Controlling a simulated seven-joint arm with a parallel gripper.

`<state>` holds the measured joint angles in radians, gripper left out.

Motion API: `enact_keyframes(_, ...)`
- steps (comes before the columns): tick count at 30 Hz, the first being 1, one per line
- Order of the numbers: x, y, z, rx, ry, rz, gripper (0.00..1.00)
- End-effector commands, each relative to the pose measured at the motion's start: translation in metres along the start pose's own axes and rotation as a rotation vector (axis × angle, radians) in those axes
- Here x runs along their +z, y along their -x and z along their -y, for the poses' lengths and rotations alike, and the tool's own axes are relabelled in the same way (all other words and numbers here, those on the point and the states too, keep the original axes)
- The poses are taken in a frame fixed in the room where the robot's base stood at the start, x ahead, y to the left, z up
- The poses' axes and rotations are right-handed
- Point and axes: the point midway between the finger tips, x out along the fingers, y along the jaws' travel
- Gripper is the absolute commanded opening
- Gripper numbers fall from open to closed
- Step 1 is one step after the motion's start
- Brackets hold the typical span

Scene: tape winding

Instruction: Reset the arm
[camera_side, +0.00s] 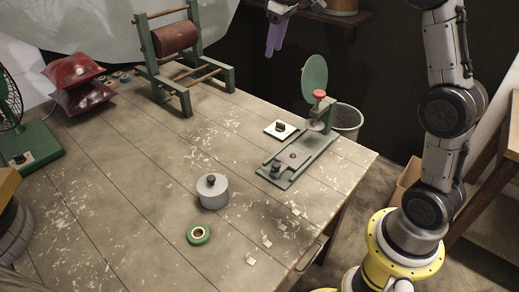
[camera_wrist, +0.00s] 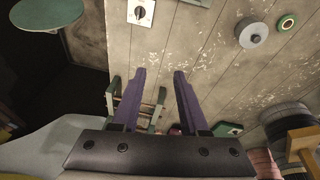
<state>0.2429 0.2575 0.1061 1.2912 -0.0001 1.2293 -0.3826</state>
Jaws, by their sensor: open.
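My gripper (camera_side: 274,46) hangs at the top of the side view, in the air above and behind the table's far edge; only its purple fingers show clearly there. In the wrist view my gripper (camera_wrist: 159,72) has its two purple fingers spread apart with nothing between them. The winding device (camera_side: 300,158) stands on the wooden table (camera_side: 130,170) at the right, with a green disc (camera_side: 314,75) upright on it. A green tape roll (camera_side: 199,234) lies flat near the front, apart from a grey lidded pot (camera_side: 212,192).
A green frame with a red-brown roller (camera_side: 175,38) stands at the back. A switch box (camera_side: 280,130) sits beside the device. Red bags (camera_side: 75,82) and a green fan (camera_side: 10,105) are at the left. A bucket (camera_side: 346,120) is beyond the table's right edge. The table's middle is clear.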

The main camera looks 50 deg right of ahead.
Motion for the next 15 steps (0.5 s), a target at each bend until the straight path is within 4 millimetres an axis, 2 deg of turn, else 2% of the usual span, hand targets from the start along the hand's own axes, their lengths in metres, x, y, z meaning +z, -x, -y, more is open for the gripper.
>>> enact_keyframes(1, 0.011, 0.022, 0.015, 0.006, 0.011, -0.03, 0.44)
enact_keyframes(6, 0.057, 0.072, 0.058, 0.014, 0.029, -0.109, 0.44)
enact_keyframes(10, 0.102, 0.095, 0.087, 0.014, 0.032, -0.165, 0.44)
enact_keyframes(15, 0.168, 0.103, 0.12, 0.005, 0.022, -0.231, 0.44)
